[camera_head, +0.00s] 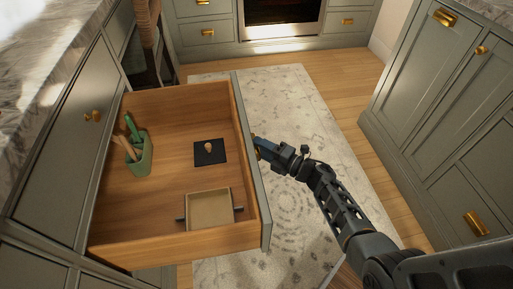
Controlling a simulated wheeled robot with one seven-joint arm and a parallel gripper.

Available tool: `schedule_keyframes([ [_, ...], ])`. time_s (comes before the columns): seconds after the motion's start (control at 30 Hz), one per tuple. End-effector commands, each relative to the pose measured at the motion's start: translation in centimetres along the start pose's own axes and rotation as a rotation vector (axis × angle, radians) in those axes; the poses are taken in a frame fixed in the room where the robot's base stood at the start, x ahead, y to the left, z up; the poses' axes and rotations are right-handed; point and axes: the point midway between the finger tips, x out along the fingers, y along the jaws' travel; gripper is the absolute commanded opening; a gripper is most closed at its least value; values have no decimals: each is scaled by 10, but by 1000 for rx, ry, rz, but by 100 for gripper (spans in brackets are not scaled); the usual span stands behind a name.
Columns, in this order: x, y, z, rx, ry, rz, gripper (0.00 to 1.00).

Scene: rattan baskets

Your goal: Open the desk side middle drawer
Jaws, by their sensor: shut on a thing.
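The wooden drawer (172,180) stands pulled far out of the grey-green cabinet on the left, with its inside in full view. My gripper (258,146) is at the outer side of the drawer's front panel (249,165), shut on the brass-coloured handle. Most of the handle is hidden by the gripper and the panel. My arm reaches in from the lower right.
Inside the drawer are a green cup (140,158) with utensils, a black square (209,152) with a small knob-like item, and a tan tray (209,209). A patterned rug (300,205) covers the floor. Cabinets (440,110) stand at the right, an oven (281,14) at the back.

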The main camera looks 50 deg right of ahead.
Motion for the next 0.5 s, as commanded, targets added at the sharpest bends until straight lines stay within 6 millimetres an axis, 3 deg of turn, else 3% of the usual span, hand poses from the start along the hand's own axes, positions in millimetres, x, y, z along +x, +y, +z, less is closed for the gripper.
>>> schedule_keyframes([
  [0.03, -5, -10, -2, 3, -4, -21, 0],
  [0.33, -5, -10, -2, 3, -4, -21, 0],
  [0.37, -5, -10, -2, 3, -4, -21, 41],
  [0.5, -4, -9, -2, 2, -2, -18, 55],
])
